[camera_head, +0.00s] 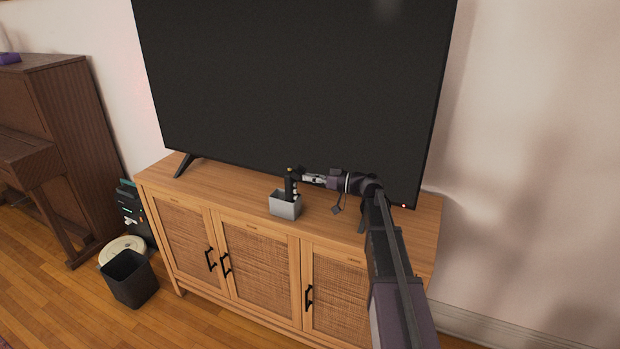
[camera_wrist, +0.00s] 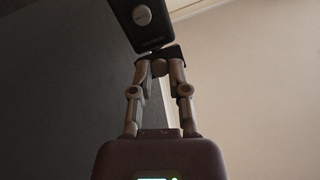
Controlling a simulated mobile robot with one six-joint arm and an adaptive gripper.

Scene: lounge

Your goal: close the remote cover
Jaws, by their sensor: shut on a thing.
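The remote (camera_head: 291,186) is dark and stands roughly upright over the grey box on the cabinet. I cannot tell whether its lower end is inside the box or just behind the rim. My gripper (camera_head: 302,178) reaches in from the right and is shut on the remote. In the wrist view the remote (camera_wrist: 144,22) is tilted, with a round pale button facing me, and the fingertips (camera_wrist: 160,66) meet at its lower end. A small dark piece lies between the fingertips and the remote. I cannot tell whether it is the cover or how the cover sits.
The grey box (camera_head: 285,208) stands on the wooden cabinet (camera_head: 235,185). A large television (camera_head: 290,80) stands behind it, close to my arm. The cabinet top left of the box is clear. A black bin (camera_head: 130,280) and a round white device (camera_head: 122,249) are on the floor.

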